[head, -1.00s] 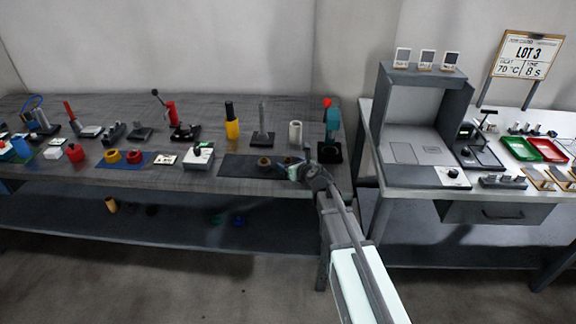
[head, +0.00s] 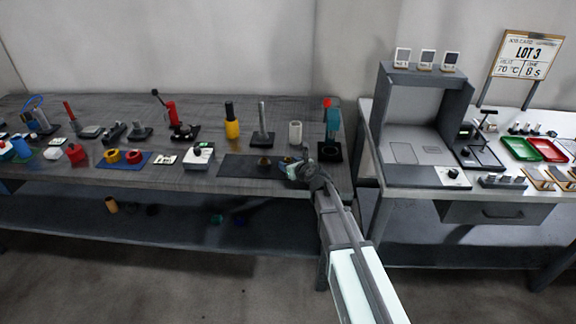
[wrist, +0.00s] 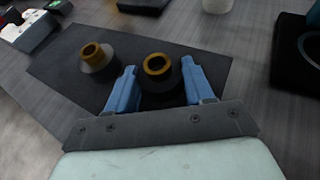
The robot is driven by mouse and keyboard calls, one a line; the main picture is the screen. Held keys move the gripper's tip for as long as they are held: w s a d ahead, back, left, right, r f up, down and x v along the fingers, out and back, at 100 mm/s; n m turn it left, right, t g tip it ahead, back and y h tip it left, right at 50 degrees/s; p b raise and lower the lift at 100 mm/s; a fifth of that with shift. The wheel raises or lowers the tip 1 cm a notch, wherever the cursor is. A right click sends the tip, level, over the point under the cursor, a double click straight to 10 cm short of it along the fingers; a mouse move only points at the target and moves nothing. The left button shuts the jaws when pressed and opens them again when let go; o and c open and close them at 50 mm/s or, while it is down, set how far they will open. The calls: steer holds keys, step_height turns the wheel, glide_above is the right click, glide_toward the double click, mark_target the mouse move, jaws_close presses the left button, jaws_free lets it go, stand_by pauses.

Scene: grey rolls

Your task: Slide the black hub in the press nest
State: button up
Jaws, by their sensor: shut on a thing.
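The black hub (wrist: 158,88) with a tan ring on top stands between the two blue fingers of my gripper (wrist: 159,72) in the wrist view. My gripper is shut on it; I cannot tell whether it touches the mat. In the head view my gripper (head: 294,168) is over the right end of the dark mat and hides most of the hub. The teal press (head: 333,122) with a red top stands behind and right of my gripper. Its black base with a round nest (head: 330,151) is at the bench's right end; part of a black base with a ring (wrist: 312,48) shows in the wrist view.
A second, greyer hub (wrist: 97,62) with a tan ring stands on the dark mat (wrist: 62,52), left of my gripper. A white cylinder (head: 295,132) and a post on a black base (head: 262,140) stand behind the mat. Bare bench lies between mat and press base.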

steer(key=shift+c, duration=1)
step_height(320, 180, up, 10)
steer(key=shift+f, duration=0.25)
steer(key=d+f+n+g+y, duration=0.1)
steer(key=d, duration=0.1)
steer(key=w+d+f+n+g+y, duration=0.1)
steer(key=d+f+n, duration=0.1)
steer(key=d, duration=0.1)
steer(key=w+d+f+n+g+y, duration=0.1)
steer(key=d+f, duration=0.1)
steer(key=d, duration=0.1)
steer(key=shift+y, duration=0.4)
steer(key=d+n+g, duration=0.1)
steer(key=d, duration=0.1)
steer(key=s+d+n+g+y, duration=0.1)
steer(key=d+n+g, duration=0.1)
steer(key=d, duration=0.1)
steer(key=d+n+g+y, duration=0.1)
steer(key=d+n+g, duration=0.1)
steer(key=d, duration=0.1)
steer(key=shift+s+f, duration=0.2)
steer(key=shift+s, duration=0.1)
steer(key=shift+s+d+r+n+g+y, duration=0.1)
steer(key=shift+s+d+n+g+y, duration=0.2)
steer(key=shift+d+g, duration=0.2)
steer(key=shift+w, duration=0.15)
